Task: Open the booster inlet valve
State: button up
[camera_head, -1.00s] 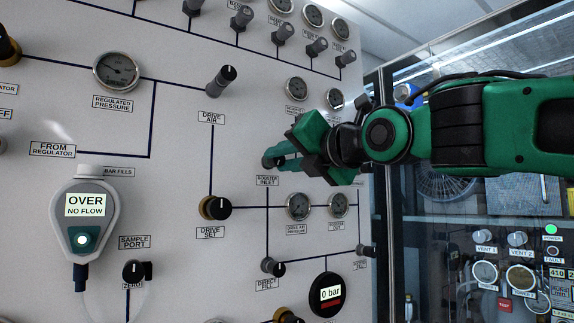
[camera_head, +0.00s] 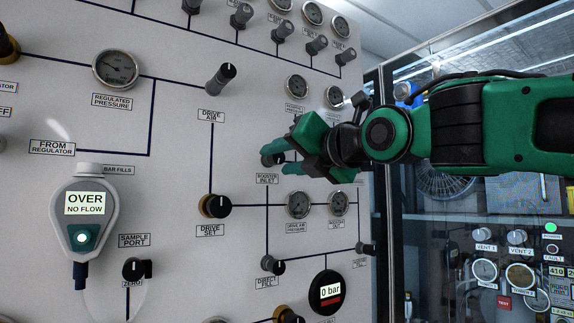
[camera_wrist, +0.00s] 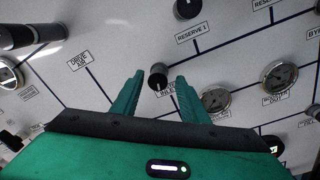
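The booster inlet valve is a small dark knob (camera_wrist: 157,77) on a stub from the white panel, above the "BOOSTER INLET" label. In the head view the knob (camera_head: 268,160) shows at the left of my fingertips. My gripper (camera_head: 284,157) is green, reaches in from the right and is open. In the wrist view my gripper's fingers (camera_wrist: 156,90) stand to either side of the knob with a visible gap on each side. The knob's face shows a pale mark. Whether the fingertips reach around the knob in depth is hard to tell.
Just below are the drive air pressure gauge (camera_head: 298,204) and another gauge (camera_head: 339,203). The drive set knob (camera_head: 215,206) and drive air valve (camera_head: 221,77) lie to the left. The direct fill knob (camera_head: 273,265) is lower. A glass-fronted cabinet (camera_head: 480,215) stands at right.

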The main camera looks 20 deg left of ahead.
jog(key=shift+d+r, duration=0.1)
jog(key=shift+s+d, duration=0.25)
jog(key=v, duration=1)
jog(key=shift+f, duration=0.2)
jog(key=shift+w, duration=0.15)
